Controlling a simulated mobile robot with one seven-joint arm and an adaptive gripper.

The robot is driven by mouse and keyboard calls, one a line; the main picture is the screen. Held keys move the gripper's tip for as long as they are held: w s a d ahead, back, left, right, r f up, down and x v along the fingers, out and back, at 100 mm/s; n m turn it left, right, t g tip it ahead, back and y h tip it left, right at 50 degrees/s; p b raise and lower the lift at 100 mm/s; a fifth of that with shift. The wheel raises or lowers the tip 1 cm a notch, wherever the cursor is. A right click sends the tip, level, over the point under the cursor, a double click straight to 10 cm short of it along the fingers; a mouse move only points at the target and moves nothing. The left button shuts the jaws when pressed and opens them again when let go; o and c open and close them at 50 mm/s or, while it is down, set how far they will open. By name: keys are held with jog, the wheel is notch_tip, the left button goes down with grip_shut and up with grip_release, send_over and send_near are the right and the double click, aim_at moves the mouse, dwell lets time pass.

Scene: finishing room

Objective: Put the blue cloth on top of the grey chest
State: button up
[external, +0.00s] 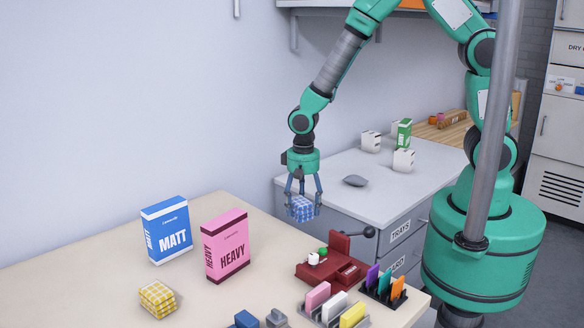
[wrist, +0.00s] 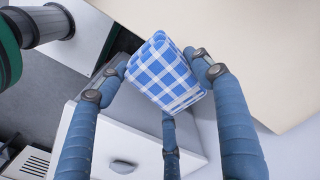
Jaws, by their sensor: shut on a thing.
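The blue and white checked cloth (external: 302,208) is a folded bundle held in my gripper (external: 303,203), whose fingers are closed around it. In the wrist view the cloth (wrist: 163,76) sits between the blue fingers. The grey chest (external: 322,167) has drawers, one labelled TRAYS, and a pale flat top. In the external view my gripper hangs over the chest's near left corner, beside the table edge. In the wrist view the chest's top (wrist: 130,142) lies below the cloth, partly hidden by the fingers. The cloth is in the air, apart from the chest.
The beige table (external: 90,262) holds a blue MATT box (external: 166,230), a pink HEAVY box (external: 226,245), a yellow checked cloth (external: 157,299) and a red stand (external: 330,265). The chest's near left top is clear.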

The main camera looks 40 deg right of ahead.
jog(key=w+d+f, duration=0.1)
jog(key=w+d, duration=0.3)
jog(key=d, duration=0.6)
jog(key=w+d+b, duration=0.1)
jog(key=w+d, duration=0.4)
jog(key=d, duration=0.4)
jog(key=w+d+f, duration=0.1)
jog(key=w+d, duration=0.3)
jog(key=d, duration=0.6)
jog(key=shift+n, duration=0.3)
jog(key=s+d, duration=0.1)
jog(key=d, duration=0.9)
jog(key=s+d+f, duration=0.1)
jog(key=d, duration=1)
jog(key=s+d+b, duration=0.1)
jog(key=s+d, duration=0.1)
jog(key=d, duration=0.8)
jog(key=shift+d+f, duration=0.15)
jog(key=shift+f, duration=0.2)
jog(key=b, duration=0.2)
send_over(365, 166)
jog(key=shift+s+f, duration=0.15)
jog(key=shift+f, duration=0.6)
jog(key=shift+f+b, duration=0.6)
jog(key=shift+f, duration=1.15)
